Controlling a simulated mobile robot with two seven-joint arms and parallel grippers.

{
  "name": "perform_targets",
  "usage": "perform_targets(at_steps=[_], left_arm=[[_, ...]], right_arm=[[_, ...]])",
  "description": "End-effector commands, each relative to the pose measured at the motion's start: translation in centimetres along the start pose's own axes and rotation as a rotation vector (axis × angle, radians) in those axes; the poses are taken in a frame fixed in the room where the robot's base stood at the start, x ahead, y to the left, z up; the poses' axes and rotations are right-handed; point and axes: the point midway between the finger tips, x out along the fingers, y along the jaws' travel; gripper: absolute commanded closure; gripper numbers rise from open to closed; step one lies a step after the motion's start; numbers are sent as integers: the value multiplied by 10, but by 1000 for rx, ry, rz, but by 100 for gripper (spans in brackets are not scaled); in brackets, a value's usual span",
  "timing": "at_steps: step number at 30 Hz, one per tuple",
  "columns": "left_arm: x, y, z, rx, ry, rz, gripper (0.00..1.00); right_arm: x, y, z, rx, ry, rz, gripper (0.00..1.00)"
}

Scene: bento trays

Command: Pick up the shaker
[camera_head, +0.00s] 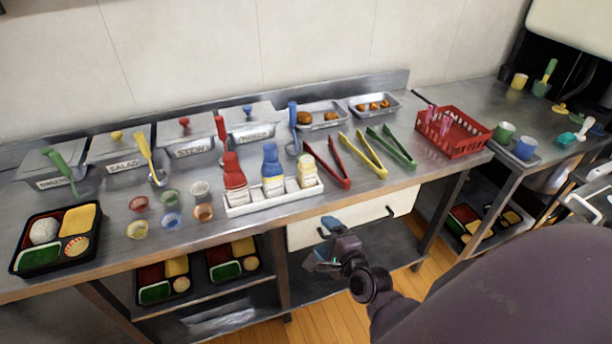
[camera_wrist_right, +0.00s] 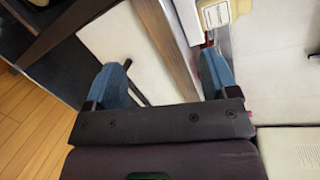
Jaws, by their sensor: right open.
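Three bottle-like containers stand in a white tray (camera_head: 262,204) near the counter's front edge: one with a red top (camera_head: 234,172), one with a blue top (camera_head: 272,165) and a shorter one with a pale yellow top (camera_head: 306,170). The pale one looks most like a shaker, but I cannot read its label. My right gripper (camera_head: 322,243) is open and empty, in front of and below the counter edge, apart from the tray. Its two blue fingers show spread in the right wrist view (camera_wrist_right: 163,80). My left gripper is not in view.
Red, yellow (camera_head: 363,155) and green tongs lie right of the tray. Small coloured cups (camera_head: 171,219) stand to its left, beside a filled bento tray (camera_head: 14,266). A red basket (camera_head: 478,140) stands at the right. A white drawer front (camera_head: 375,214) is behind my gripper.

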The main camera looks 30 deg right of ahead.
Motion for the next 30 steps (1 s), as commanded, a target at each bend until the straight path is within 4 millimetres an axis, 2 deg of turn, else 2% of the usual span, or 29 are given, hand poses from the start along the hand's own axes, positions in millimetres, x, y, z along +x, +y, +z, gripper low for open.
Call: perform_targets(at_steps=[1, 6, 12, 18, 30], left_arm=[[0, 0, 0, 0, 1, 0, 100], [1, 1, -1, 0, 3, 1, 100], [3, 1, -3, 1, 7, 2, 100], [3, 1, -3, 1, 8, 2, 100], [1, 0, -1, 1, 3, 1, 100]], right_arm=[[9, -9, -1, 151, 2, -34, 20], [33, -37, -5, 665, -16, -138, 20], [50, -58, -9, 1096, -58, -222, 20], [59, -67, -12, 1262, -82, -252, 20], [105, -79, -16, 1270, -82, -253, 20]])
